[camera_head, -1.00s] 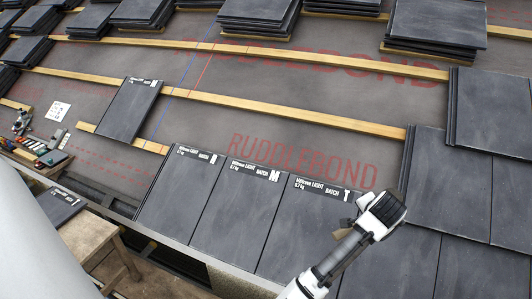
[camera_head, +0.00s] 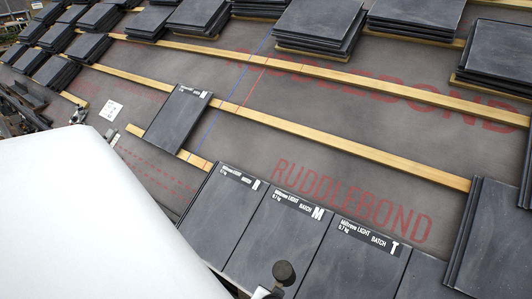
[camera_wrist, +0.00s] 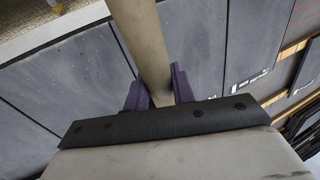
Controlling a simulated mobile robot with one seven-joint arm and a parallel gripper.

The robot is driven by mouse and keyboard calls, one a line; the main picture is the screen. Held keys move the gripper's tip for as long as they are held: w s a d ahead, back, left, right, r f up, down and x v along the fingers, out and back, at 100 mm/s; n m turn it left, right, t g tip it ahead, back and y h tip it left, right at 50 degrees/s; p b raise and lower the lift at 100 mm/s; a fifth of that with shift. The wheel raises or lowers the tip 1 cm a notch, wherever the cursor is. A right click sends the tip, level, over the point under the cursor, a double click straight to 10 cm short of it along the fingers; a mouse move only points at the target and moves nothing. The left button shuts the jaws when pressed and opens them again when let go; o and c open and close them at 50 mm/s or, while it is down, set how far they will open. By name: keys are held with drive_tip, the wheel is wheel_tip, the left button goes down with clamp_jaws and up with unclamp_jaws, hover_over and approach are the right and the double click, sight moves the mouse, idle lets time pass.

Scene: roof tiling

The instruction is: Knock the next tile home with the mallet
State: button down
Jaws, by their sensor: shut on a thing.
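In the wrist view my gripper (camera_wrist: 158,88) has its purple fingers shut on a pale shaft, the mallet handle (camera_wrist: 140,35). The handle runs up out of that view, so the mallet head is not seen there. In the head view a dark round piece (camera_head: 284,272) shows low over the tiles; I cannot tell whether it is the mallet head or part of my arm. The lower row has dark tiles marked N (camera_head: 232,215), M (camera_head: 283,235) and T (camera_head: 350,268), side by side. Another tile (camera_head: 178,122) lies apart, up and left, across a batten.
Stacks of dark tiles (camera_head: 318,28) stand along the upper roof. Wooden battens (camera_head: 330,142) cross the grey underlay (camera_head: 300,110), which is bare between them. Laid tiles (camera_head: 490,240) rise at the right. A white card (camera_head: 111,110) lies left.

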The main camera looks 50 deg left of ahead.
drive_tip(key=shift+s+a+f, duration=0.1)
drive_tip(key=shift+s+f, duration=0.05)
drive_tip(key=shift+s, duration=0.3)
drive_tip(key=shift+s+a+f, duration=0.1)
drive_tip(key=shift+s+f, duration=0.05)
drive_tip(key=shift+s, duration=0.3)
drive_tip(key=shift+f+b, duration=0.25)
drive_tip(key=shift+b, duration=0.05)
drive_tip(key=w+f+b, duration=0.3)
drive_tip(key=f+b, duration=0.2)
drive_tip(key=shift+w+a+f+b, duration=0.15)
drive_tip(key=shift+a+f+b, duration=0.05)
drive_tip(key=shift+a+b, duration=0.2)
drive_tip(key=shift+d+p, duration=0.1)
drive_tip(key=shift+p, duration=0.35)
idle(0.4)
drive_tip(key=w+f+b, duration=0.1)
drive_tip(key=f, duration=0.1)
drive_tip(key=w+f+b, duration=0.2)
drive_tip(key=f+b, duration=0.1)
drive_tip(key=shift+w+a+f, duration=0.1)
drive_tip(key=shift+a+f, duration=0.2)
drive_tip(key=shift+a, duration=0.1)
